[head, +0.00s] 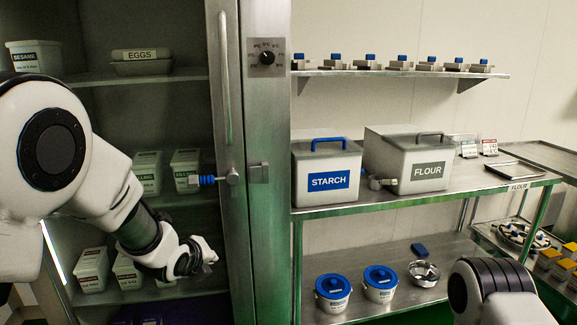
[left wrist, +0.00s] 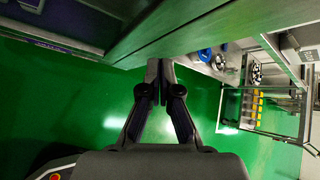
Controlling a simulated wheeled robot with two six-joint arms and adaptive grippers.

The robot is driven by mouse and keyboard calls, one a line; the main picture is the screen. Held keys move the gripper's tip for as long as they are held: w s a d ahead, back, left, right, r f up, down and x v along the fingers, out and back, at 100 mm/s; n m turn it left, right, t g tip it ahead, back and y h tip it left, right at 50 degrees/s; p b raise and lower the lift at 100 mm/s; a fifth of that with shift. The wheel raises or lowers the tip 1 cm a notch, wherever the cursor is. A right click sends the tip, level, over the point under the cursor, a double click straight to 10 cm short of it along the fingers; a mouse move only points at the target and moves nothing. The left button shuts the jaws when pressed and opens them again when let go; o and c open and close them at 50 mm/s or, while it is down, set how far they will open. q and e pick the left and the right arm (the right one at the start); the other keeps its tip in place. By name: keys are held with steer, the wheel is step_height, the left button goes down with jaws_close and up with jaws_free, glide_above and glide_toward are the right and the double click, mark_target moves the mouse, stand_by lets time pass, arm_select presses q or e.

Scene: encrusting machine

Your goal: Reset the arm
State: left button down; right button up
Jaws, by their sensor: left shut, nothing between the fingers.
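My left arm comes in from the left in the head view and reaches in front of the cabinet shelves. Its gripper (head: 207,258) points to the right, left of the steel cabinet edge and below the latch. In the left wrist view the left gripper (left wrist: 160,65) has its two fingers together at the tips, with nothing between them. Green floor shows beneath it. Part of my right arm shows at the bottom right of the head view, but its gripper is out of frame.
To the right, a steel shelf (head: 450,190) holds the starch bin (head: 328,182) and the flour bin (head: 425,165). Blue-lidded tubs (head: 333,292) stand below.

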arm_select(q)
steer(key=s+a+f+n+g+p, duration=0.1)
steer(key=s+f+n+g+p, duration=0.15)
steer(key=s+f, duration=0.85)
steer(key=s+a+f+n+g+p, duration=0.1)
steer(key=s+a+f+n+g, duration=0.2)
steer(key=s+f, duration=0.8)
steer(key=s+f+n+g, duration=0.2)
steer(key=s+f+n, duration=0.1)
steer(key=s+n, duration=0.5)
steer(key=s+f+n+g, duration=0.2)
steer(key=s+f+n, duration=0.2)
steer(key=s+n, duration=0.5)
steer(key=n, duration=0.6)
steer(key=shift+a+f+g+y+p, duration=0.2)
steer(key=shift+a+g+y+p, duration=0.15)
steer(key=shift+a+y+p, duration=0.05)
